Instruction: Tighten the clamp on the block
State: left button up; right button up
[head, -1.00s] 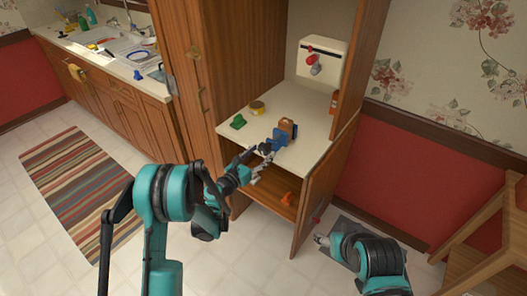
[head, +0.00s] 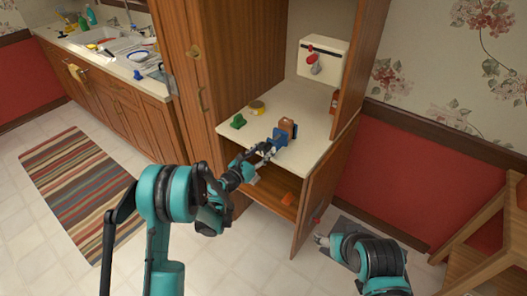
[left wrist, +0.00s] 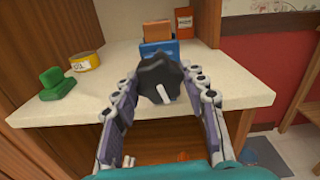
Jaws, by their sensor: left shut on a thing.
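The blue clamp (head: 279,138) sits at the front edge of the cabinet's pale shelf. The brown block (head: 288,126) stands in it. In the left wrist view the clamp (left wrist: 158,48) shows behind its black lobed knob (left wrist: 150,77), with the block (left wrist: 157,30) above. My left gripper (head: 266,152) is at the knob, in front of the shelf edge; in the wrist view its fingers (left wrist: 160,92) are shut on the knob, one on each side. How the clamp's jaw meets the block is hidden. My right gripper (head: 321,240) is low beside the cabinet door, its fingers too small to read.
A green object (head: 238,121) and a yellow tin (head: 257,107) stand left on the shelf (head: 307,98). A red container (left wrist: 184,21) stands behind right. The open cabinet door (head: 322,180) borders the right side. An orange item (head: 287,198) lies on the lower shelf.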

pick_arm(q)
jog(key=m+b, duration=0.2)
jog(key=m, duration=0.3)
jog(key=shift+f, duration=0.1)
jog(key=m+b, duration=0.2)
jog(key=m, duration=0.3)
jog(key=shift+w+a+m, duration=0.1)
jog(key=shift+m, duration=0.2)
dwell(0.5)
jog(key=o, duration=1.2)
jog(key=shift+c, duration=0.2)
jog(key=v, duration=1.2)
